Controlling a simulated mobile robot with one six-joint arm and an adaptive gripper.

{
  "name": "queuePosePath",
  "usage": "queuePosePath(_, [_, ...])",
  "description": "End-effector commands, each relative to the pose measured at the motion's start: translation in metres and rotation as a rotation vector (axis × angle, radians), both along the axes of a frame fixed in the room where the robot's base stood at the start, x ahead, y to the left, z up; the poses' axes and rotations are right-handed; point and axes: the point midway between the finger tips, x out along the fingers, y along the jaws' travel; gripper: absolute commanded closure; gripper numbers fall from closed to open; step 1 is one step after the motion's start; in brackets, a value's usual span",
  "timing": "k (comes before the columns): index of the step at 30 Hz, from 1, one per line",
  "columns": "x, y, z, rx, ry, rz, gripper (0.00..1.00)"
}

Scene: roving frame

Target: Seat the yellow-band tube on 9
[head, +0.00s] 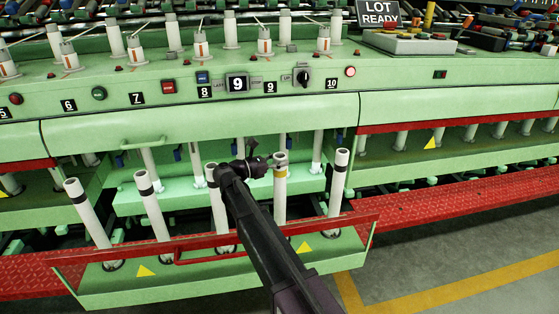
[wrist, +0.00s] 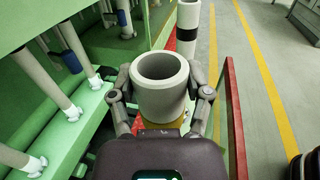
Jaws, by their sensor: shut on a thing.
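The yellow-band tube (head: 280,187) is a white hollow tube with a yellow band near its top, upright in the front tray's row. My gripper (head: 262,163) comes from its left side and is shut on it near the band. In the wrist view the tube's open top (wrist: 160,85) stands between my gripper's fingers (wrist: 160,108), with yellow just below. My arm and the tray's red rail hide part of its lower end, so I cannot tell whether it rests on the tray. The 9 label (head: 237,84) is on the green machine panel above; a smaller 9 (head: 270,87) is beside it.
Black-band tubes stand in the front tray (head: 200,285), including one (head: 340,170) just right of the held tube; it also shows in the wrist view (wrist: 187,30). A red rail (head: 200,250) crosses the tray. White tubes (head: 318,152) stand behind, under the panel. Open floor lies right.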

Motion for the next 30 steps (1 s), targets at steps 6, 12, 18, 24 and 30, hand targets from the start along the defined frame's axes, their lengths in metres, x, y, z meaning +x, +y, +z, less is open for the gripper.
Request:
queuePosePath(6, [0.000, 0.000, -0.006, -0.001, -0.001, 0.000, 0.98])
queuePosePath(12, [0.000, 0.000, -0.010, -0.001, -0.001, 0.000, 0.98])
queuePosePath(18, [0.000, 0.000, -0.011, 0.000, 0.000, 0.000, 0.98])
queuePosePath(24, [0.000, 0.000, -0.012, 0.001, 0.001, 0.000, 0.28])
queuePosePath(30, [0.000, 0.000, -0.011, 0.000, 0.000, 0.000, 0.00])
